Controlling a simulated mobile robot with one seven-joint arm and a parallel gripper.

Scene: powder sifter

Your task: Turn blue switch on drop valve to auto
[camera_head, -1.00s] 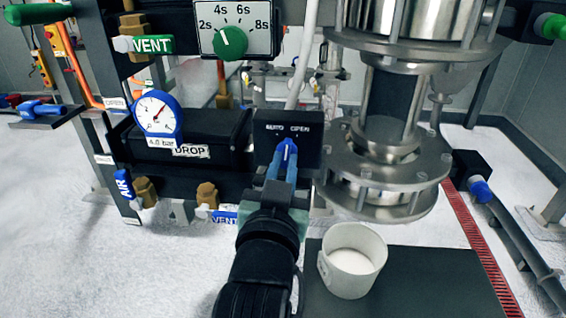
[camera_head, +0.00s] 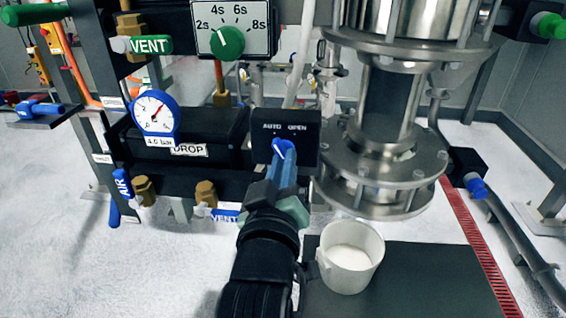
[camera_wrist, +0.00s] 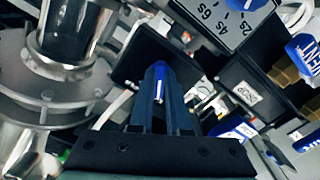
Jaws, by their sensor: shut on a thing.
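The blue switch (camera_head: 279,147) sits on the front of a black box (camera_head: 305,150) labelled AUTO on the left and OPEN on the right. Its white pointer line tilts up and to the left, towards AUTO. My gripper (camera_head: 284,164) comes up from below, shut on the blue switch and rotated slightly. In the wrist view, the switch (camera_wrist: 160,70) shows between the tips of my gripper (camera_wrist: 158,88), with its white line visible. The fingers hide the lower part of the switch. The black drop valve body (camera_head: 180,138), with a DROP label, stands left of the box.
A steel sifter column (camera_head: 385,150) stands close to the right of the switch box. A white cup (camera_head: 349,283) with white powder is on a dark platform (camera_head: 440,280) below it. A gauge (camera_head: 156,112) and a green timer knob (camera_head: 228,43) are nearby.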

